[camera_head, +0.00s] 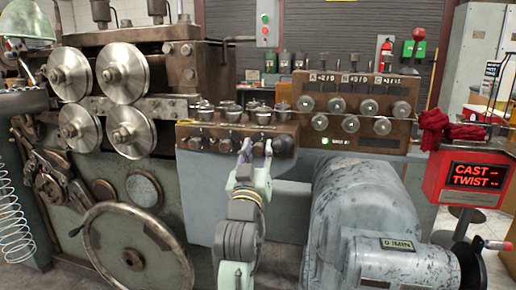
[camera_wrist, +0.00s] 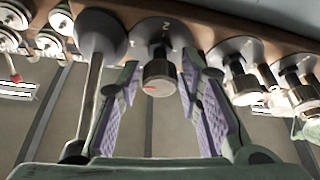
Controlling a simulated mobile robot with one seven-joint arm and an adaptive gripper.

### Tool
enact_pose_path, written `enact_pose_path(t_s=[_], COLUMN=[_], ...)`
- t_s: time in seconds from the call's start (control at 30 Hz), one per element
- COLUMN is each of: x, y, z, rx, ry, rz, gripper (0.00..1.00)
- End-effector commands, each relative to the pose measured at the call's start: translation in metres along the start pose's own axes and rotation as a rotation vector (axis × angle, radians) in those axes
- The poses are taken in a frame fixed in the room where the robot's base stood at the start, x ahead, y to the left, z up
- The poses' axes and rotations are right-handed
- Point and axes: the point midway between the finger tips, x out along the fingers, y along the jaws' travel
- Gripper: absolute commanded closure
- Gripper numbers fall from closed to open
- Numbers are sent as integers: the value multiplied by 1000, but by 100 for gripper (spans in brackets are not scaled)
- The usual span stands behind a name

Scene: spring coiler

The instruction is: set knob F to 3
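My gripper (camera_head: 254,153) is at the front of the brown control panel (camera_head: 183,138) in the head view, where it partly hides the knobs in front of it. In the wrist view my gripper (camera_wrist: 160,85) is open, with one purple-padded finger on each side of a dark metal knob (camera_wrist: 158,77). A small gap seems to show on both sides of the knob. The knob has a red mark on its face, pointing roughly left, and its round dial plate (camera_wrist: 160,33) shows the numbers 1 and 2. I see no letter F, so I cannot tell whether this is knob F.
Another knob (camera_wrist: 240,85) stands close right of my gripper in the wrist view. A long rod with a round dark end (camera_wrist: 98,35) is close on the left. In the head view, a grey motor housing (camera_head: 362,215) stands right of my arm and a large handwheel (camera_head: 133,250) left.

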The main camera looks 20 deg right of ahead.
Motion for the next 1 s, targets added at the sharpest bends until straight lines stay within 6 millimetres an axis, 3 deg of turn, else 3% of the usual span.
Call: enact_pose_path(t_s=[0.27, 0.77, 1.0], x=[2, 1, 1], y=[0, 0, 0], z=[0, 0, 0], rx=[0, 0, 8], ry=[1, 1, 1], rz=[0, 0, 3], gripper=[67, 100, 100])
